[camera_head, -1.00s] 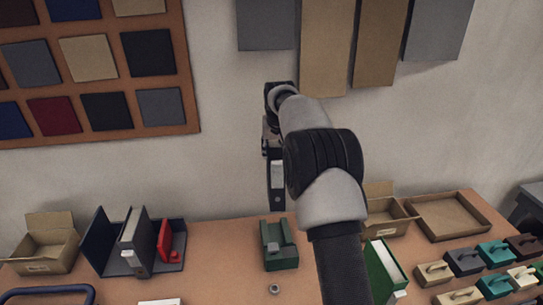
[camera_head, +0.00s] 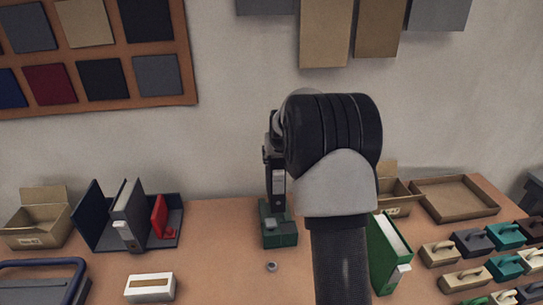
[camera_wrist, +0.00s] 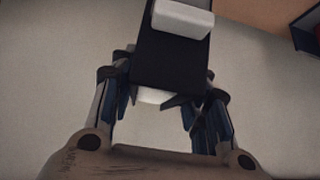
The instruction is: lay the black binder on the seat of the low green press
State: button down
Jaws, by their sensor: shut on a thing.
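The black binder (camera_head: 279,185) hangs upright in my gripper (camera_head: 272,152), its white label facing the head camera. The low green press (camera_head: 279,233) stands on the table directly below it. The binder's lower end overlaps the back of the press in the head view; I cannot tell whether they touch. In the wrist view the binder (camera_wrist: 168,58) runs up from between the fingers of my gripper (camera_wrist: 160,97), which is shut on it. My arm hides part of the binder's right side and the wall behind.
A grey binder (camera_head: 129,215) and a red item (camera_head: 160,217) stand in a dark holder at left. A green binder (camera_head: 388,255) stands right of my arm. An open box (camera_head: 38,225), a tray (camera_head: 455,200) and several small blocks lie around. A small round knob (camera_head: 271,267) is before the press.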

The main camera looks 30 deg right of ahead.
aim_at(278, 170)
jog(key=shift+s+a+f+b, duration=0.1)
jog(key=shift+f+b, duration=1.3)
jog(key=shift+f, duration=0.8)
jog(key=shift+s+a+f+b, duration=0.1)
jog(key=shift+f+b, duration=1.25)
jog(key=shift+f, duration=0.85)
jog(key=c, duration=1.2)
grip_release()
jog(key=shift+d, duration=0.1)
jog(key=shift+o, duration=0.6)
jog(key=shift+w+d, duration=0.1)
jog(key=shift+w, duration=0.1)
jog(key=shift+o, duration=1.3)
jog(key=shift+r, duration=0.25)
jog(key=v, duration=1.2)
